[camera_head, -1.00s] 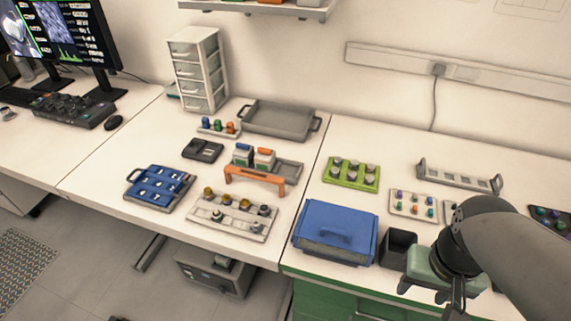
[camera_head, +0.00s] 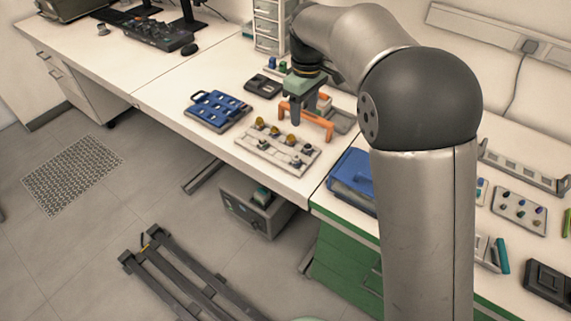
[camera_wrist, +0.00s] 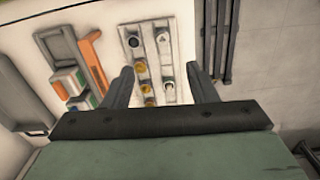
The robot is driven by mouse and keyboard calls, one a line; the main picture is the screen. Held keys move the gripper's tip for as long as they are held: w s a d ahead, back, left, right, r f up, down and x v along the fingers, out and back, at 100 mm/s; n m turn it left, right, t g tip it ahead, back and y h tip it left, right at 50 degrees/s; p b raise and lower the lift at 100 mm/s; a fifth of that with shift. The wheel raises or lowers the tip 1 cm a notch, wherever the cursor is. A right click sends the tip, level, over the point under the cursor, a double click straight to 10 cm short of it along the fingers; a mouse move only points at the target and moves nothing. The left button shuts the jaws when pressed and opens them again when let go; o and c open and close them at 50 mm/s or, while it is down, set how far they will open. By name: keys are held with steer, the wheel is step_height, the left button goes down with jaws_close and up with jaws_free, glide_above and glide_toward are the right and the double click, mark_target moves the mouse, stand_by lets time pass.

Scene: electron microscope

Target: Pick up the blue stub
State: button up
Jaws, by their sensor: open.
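A small blue upright piece (camera_head: 272,62) stands in a low rack at the back of the left bench, beside a green one; I cannot tell for sure that it is the blue stub. My gripper (camera_head: 294,116) is open and empty, pointing down above the left bench, to the right of that rack and nearer the front. In the wrist view, my two fingers (camera_wrist: 163,84) stand apart over a pale holder (camera_wrist: 156,27) with gold and grey-black stubs. No blue stub shows clearly there. The same holder shows in the head view (camera_head: 250,155).
An orange bridge-shaped piece (camera_head: 312,119) stands close to my gripper, with small boxes behind it. A blue rack (camera_head: 218,111) and a black device (camera_head: 262,84) lie to the left. A blue case (camera_head: 351,180) and a plate of small coloured pieces (camera_head: 519,211) are on the right bench.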

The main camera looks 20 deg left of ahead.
steer(key=a+f, duration=0.2)
glide_above(297, 157)
steer(key=shift+n, duration=0.3)
steer(key=f, duration=1)
steer(key=shift+a+f, duration=0.1)
steer(key=shift+a, duration=0.2)
steer(key=shift+d+f+p, duration=0.2)
steer(key=shift+f+p, duration=0.25)
steer(key=shift+f, duration=2.4)
steer(key=c, duration=1.1)
